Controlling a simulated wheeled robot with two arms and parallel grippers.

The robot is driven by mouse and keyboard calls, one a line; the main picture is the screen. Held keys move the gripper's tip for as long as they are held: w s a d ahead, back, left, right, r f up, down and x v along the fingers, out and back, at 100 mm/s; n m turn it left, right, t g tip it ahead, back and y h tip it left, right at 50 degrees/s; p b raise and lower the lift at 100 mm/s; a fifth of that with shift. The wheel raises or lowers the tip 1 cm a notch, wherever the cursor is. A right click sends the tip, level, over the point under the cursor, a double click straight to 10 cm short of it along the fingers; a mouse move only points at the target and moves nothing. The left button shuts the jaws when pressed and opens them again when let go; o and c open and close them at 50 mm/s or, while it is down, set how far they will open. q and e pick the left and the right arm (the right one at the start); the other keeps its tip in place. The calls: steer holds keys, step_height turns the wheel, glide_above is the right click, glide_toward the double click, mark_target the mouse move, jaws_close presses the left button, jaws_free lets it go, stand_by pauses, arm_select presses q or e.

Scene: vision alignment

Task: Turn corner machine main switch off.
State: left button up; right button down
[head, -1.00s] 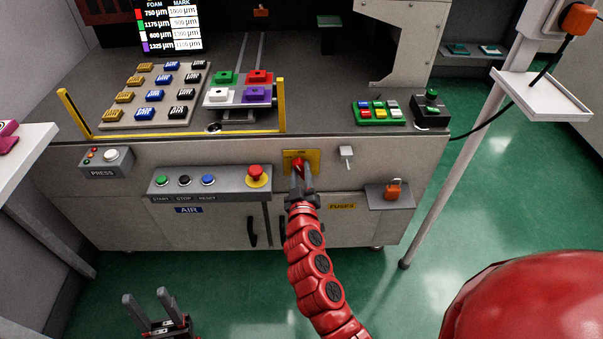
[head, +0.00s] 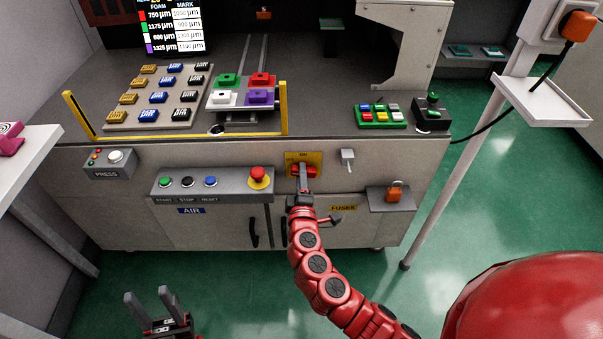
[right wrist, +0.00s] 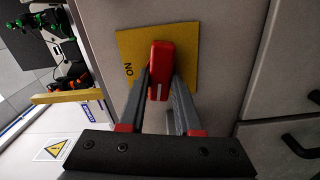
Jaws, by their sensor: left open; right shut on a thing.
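The main switch is a red handle (head: 312,171) on a yellow plate (head: 291,158) on the machine's front panel. In the head view the handle lies roughly level, with "ON" printed above it. In the right wrist view the red handle (right wrist: 161,68) sits between my right gripper's fingers (right wrist: 161,92), a white mark at its lower end. The yellow plate (right wrist: 186,40) shows "ON" at its left. My right gripper (head: 303,176) is shut on the handle. My left gripper (head: 152,298) is open and empty, low at the left, away from the machine.
Left of the switch is a grey box (head: 225,183) with buttons and a red emergency stop (head: 257,174). A white knob (head: 347,157) and an orange padlock (head: 394,191) are to the right. A pole with a white shelf (head: 543,102) stands at right. The green floor in front is clear.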

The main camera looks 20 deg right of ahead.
steer(key=shift+f+n, duration=0.1)
steer(key=shift+n, duration=1)
steer(key=shift+p, duration=0.3)
steer(key=c, duration=0.6)
jaws_free()
steer(key=v, duration=1.7)
steer(key=shift+s, duration=0.2)
steer(key=shift+a, duration=0.1)
